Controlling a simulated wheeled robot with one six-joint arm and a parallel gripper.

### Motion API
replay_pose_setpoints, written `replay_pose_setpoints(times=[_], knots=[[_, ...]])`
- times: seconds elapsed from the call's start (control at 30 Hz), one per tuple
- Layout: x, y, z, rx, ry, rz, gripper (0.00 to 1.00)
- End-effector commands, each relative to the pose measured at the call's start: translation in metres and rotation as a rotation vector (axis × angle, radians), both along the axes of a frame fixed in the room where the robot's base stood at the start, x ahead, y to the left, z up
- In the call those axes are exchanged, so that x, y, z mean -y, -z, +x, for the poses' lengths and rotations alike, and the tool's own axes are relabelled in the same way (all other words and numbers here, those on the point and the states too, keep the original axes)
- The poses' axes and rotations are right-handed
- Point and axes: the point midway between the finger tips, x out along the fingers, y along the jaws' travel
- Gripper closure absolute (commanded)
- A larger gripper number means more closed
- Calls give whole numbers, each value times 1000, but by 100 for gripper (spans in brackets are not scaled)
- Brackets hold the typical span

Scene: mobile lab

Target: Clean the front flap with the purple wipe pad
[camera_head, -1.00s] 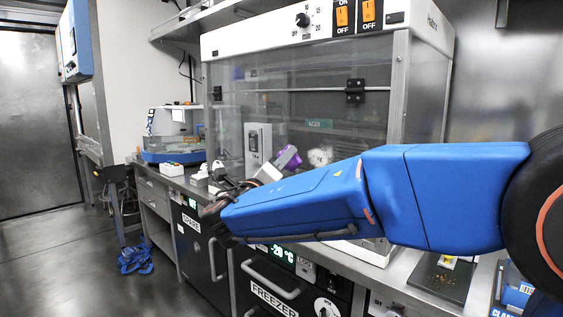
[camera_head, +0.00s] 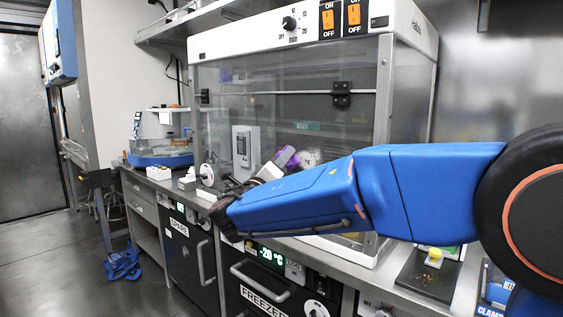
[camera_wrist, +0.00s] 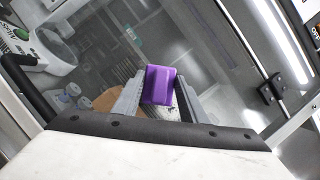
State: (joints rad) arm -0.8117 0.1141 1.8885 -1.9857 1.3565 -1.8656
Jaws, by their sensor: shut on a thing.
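The purple wipe pad (camera_wrist: 159,85) is between the two fingers of my gripper (camera_wrist: 158,98) in the wrist view, and the gripper is shut on it. A whitish smudge (camera_head: 312,157) shows on the panel, right of the pad. I cannot tell whether the pad touches the panel.
Black freezer units (camera_head: 265,290) stand under the steel bench. A blue-based device (camera_head: 160,145) and a small white rack (camera_head: 159,173) are on the bench at left.

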Motion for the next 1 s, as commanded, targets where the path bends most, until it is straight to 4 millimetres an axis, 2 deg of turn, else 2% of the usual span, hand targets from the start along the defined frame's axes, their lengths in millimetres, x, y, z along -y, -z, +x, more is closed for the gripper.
replay_pose_setpoints(times=[1.0], knots=[[7,0,9,0,0,0,80]])
